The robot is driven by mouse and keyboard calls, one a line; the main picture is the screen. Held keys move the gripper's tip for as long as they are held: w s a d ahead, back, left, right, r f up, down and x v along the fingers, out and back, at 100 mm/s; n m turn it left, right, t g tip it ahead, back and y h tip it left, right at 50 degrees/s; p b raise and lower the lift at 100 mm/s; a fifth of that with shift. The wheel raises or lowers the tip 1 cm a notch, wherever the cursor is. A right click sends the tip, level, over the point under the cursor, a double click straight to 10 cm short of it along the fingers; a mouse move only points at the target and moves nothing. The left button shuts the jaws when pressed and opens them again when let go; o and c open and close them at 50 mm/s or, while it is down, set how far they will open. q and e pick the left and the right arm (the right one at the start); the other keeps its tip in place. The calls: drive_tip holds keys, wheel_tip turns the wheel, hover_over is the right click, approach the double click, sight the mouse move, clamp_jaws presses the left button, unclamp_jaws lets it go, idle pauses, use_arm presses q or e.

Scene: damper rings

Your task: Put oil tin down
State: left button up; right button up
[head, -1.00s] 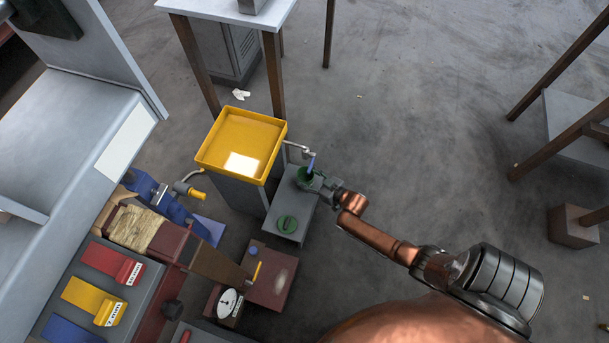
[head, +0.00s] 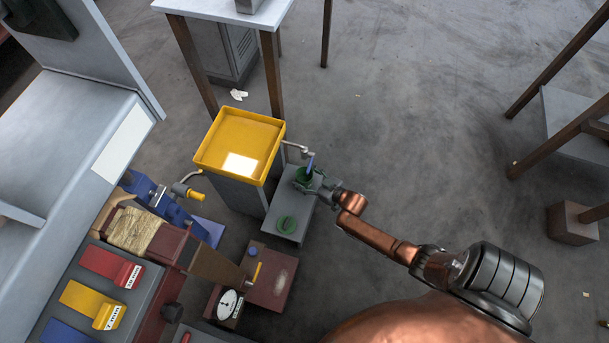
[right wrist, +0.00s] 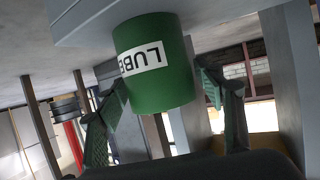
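The oil tin (head: 302,176) is green with a blue spout, standing at the far end of the grey stand top (head: 308,206). In the right wrist view the tin (right wrist: 157,85) shows a white label with dark letters, and its base meets the grey surface. My right gripper (head: 312,183) is at the tin, its fingers on either side. In the right wrist view the right gripper (right wrist: 165,88) has its fingers spread; a small gap shows beside the right finger, and the left fingertip overlaps the tin's edge. My left gripper is out of view.
A green round mark or ring (head: 286,224) is on the near part of the stand. A yellow tray (head: 202,160) stands to its left, with a metal crank arm (head: 297,149) close to the tin. The workbench with coloured blocks is at left.

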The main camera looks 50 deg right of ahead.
drive_tip(key=shift+o, duration=0.5)
drive_tip(key=shift+s, duration=0.2)
drive_tip(key=v, duration=1.1)
drive_tip(key=shift+s+r, duration=0.25)
clamp_jaws()
idle(0.3)
idle(1.3)
